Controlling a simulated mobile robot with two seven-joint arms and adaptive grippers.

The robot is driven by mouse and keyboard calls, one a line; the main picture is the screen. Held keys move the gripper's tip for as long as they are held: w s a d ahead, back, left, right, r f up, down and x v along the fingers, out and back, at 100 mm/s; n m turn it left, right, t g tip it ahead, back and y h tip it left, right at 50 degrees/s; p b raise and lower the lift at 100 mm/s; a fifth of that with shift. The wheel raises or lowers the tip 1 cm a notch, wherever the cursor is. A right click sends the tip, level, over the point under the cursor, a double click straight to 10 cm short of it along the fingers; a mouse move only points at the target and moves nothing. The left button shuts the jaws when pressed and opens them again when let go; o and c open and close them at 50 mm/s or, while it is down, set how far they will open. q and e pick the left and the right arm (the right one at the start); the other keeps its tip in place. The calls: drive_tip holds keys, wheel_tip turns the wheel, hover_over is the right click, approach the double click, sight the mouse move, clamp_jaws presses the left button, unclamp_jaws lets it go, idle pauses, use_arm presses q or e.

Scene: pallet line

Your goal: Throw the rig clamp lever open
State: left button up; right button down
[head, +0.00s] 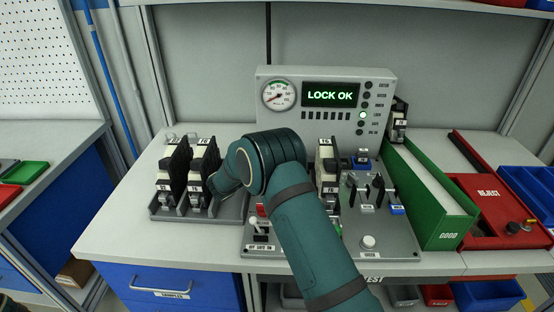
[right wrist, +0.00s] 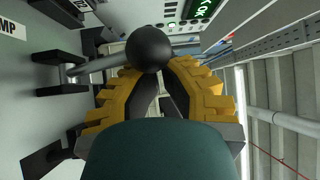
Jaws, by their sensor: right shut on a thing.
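The clamp lever shows in the right wrist view as a grey rod with a black ball knob (right wrist: 149,48). The rod runs left from the knob to a dark bracket (right wrist: 62,72), beside a partly visible label ending in "MP". My right gripper (right wrist: 155,80) has its yellow fingers closed around the lever at the knob. In the head view my right arm covers the middle of the test rig (head: 386,238), hiding the lever and the right gripper. The rig's back panel (head: 290,75) has a display (head: 331,94) reading "LOCK OK". My left gripper is not in view.
A grey rack (head: 172,213) with several upright units stands left of my arm. A green GOOD bin (head: 432,190) and a red REJECT box (head: 490,205) stand at the right. A gauge (head: 279,95) sits on the panel. The front left of the bench (head: 120,235) is clear.

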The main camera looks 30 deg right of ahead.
wheel_tip(320, 180, up, 9)
idle(0.3)
drive_tip(key=shift+f, duration=0.1)
idle(0.4)
